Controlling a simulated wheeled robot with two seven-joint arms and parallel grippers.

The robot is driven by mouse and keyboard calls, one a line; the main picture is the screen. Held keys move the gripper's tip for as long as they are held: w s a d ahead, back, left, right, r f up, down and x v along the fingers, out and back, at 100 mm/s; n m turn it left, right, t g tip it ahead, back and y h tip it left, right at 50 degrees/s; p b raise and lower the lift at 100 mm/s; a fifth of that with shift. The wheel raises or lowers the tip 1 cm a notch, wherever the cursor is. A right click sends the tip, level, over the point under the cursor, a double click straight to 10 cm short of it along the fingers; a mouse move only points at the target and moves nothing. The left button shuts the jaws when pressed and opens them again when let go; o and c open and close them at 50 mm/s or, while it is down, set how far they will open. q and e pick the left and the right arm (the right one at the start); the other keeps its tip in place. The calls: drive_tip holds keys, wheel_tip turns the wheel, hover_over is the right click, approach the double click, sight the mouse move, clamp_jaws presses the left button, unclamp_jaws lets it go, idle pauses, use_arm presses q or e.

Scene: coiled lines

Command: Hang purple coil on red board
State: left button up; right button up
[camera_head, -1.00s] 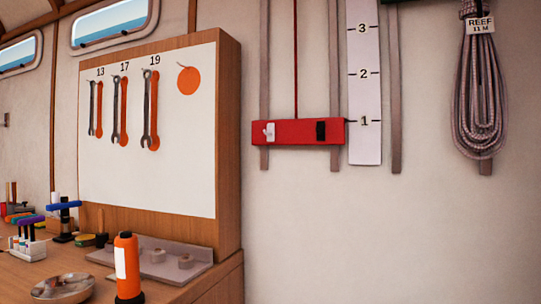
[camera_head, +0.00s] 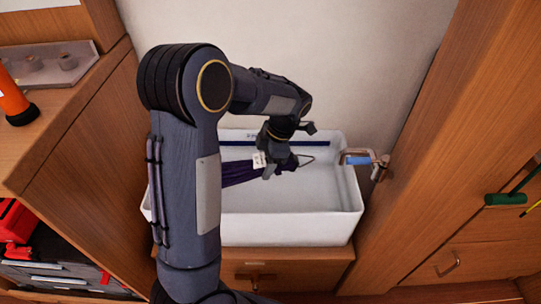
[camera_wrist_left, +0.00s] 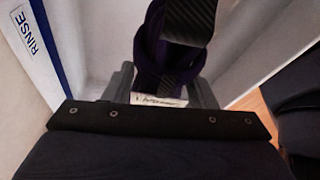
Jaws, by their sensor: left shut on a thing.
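The dark purple coil (camera_head: 238,174) is over or in the white basin, with a pale tag (camera_head: 259,159) near its top. My left gripper (camera_head: 275,163) is shut on the coil near the tag. The left wrist view shows the purple bundle (camera_wrist_left: 152,50) between the fingers, with a white label (camera_wrist_left: 158,100) close to the palm. A thin dark loop sticks out to the right of the gripper in the head view. My forearm hides part of the coil. The red board is not in either present view. My right gripper is not in view.
The white basin (camera_head: 290,228) stands between wooden cabinet walls, with a copper-coloured tap or clamp (camera_head: 378,163) at its right end. The wrist view shows its RINSE lettering (camera_wrist_left: 33,35). An orange bottle (camera_head: 14,97) stands on the left counter. A green-handled tool (camera_head: 505,199) is at right.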

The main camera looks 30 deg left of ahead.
use_arm(q)
drive_tip(key=s+a+r+n+t+h+p, duration=0.1)
drive_tip(key=s+a+r+n+t+p, duration=0.3)
drive_tip(key=a+r+p, duration=0.9)
drive_tip(key=s+a+r+n+t+h+p, duration=0.2)
drive_tip(key=a+r+n+t+p, duration=0.35)
drive_tip(key=r, duration=1.55)
drive_tip(key=s+a+r+n+t+h+p, duration=0.1)
drive_tip(key=s+a+r+n+t+p, duration=0.4)
drive_tip(key=r+p, duration=0.95)
drive_tip(key=w+a+m+b, duration=0.2)
drive_tip(key=w+a, duration=0.5)
drive_tip(key=w, duration=0.3)
drive_tip(key=shift+r+t+b, duration=0.2)
drive_tip(key=shift+t+b, duration=0.15)
drive_tip(key=shift+t, duration=0.1)
drive_tip(key=shift+w, duration=0.15)
